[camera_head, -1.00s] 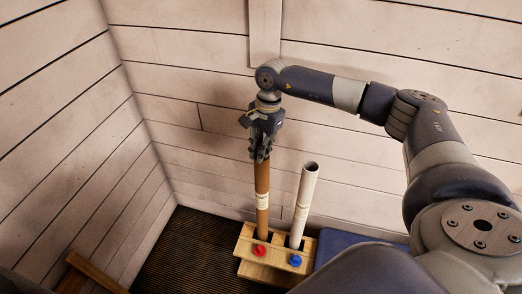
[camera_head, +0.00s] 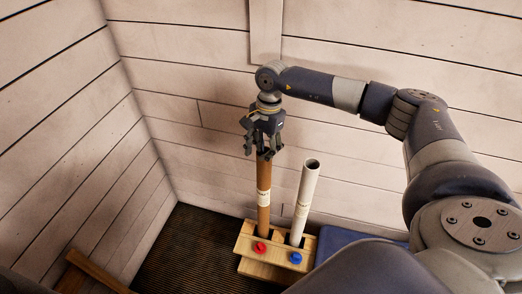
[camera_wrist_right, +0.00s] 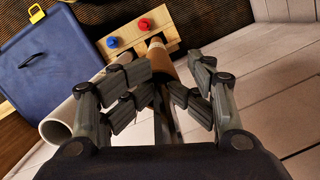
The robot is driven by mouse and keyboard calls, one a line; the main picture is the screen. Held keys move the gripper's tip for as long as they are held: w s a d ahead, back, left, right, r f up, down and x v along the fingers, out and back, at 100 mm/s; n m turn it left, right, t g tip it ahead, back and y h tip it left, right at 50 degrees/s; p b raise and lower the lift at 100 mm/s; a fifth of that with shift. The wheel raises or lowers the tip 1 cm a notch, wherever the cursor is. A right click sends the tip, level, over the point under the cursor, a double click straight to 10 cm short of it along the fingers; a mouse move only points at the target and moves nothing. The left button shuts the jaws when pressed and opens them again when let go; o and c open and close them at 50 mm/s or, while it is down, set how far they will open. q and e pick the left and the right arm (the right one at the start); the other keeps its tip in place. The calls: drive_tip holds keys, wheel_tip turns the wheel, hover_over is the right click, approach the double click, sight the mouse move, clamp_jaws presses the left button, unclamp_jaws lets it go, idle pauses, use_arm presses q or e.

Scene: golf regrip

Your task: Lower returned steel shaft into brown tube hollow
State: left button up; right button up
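The brown tube (camera_head: 264,190) stands upright in the left slot of a wooden stand (camera_head: 262,270), with a pale label band around it. My right gripper (camera_head: 262,150) points down at the tube's top end, its fingers spread apart. In the right wrist view the fingers (camera_wrist_right: 165,95) lie on both sides of the brown tube (camera_wrist_right: 161,62), with a gap between them. A thin pale strip shows between the fingers there; I cannot tell whether it is the steel shaft. The tube's mouth is hidden by the fingers. My left gripper is not in view.
A white tube (camera_head: 305,200) with an open top stands right of the brown one. The stand carries a red knob (camera_head: 260,248) and a blue knob (camera_head: 295,258). A blue case (camera_head: 340,243) lies to the right. Plank walls are close behind and left.

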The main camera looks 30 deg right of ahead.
drive_tip(key=shift+s+d+f, duration=0.2)
drive_tip(key=shift+s+f, duration=0.4)
drive_tip(key=shift+f, duration=0.25)
wheel_tip(320, 180, up, 14)
drive_tip(key=w+d, duration=0.1)
drive_tip(key=shift+w+d+f, duration=0.15)
drive_tip(key=shift+w+f, duration=0.05)
drive_tip(key=shift+f, duration=0.1)
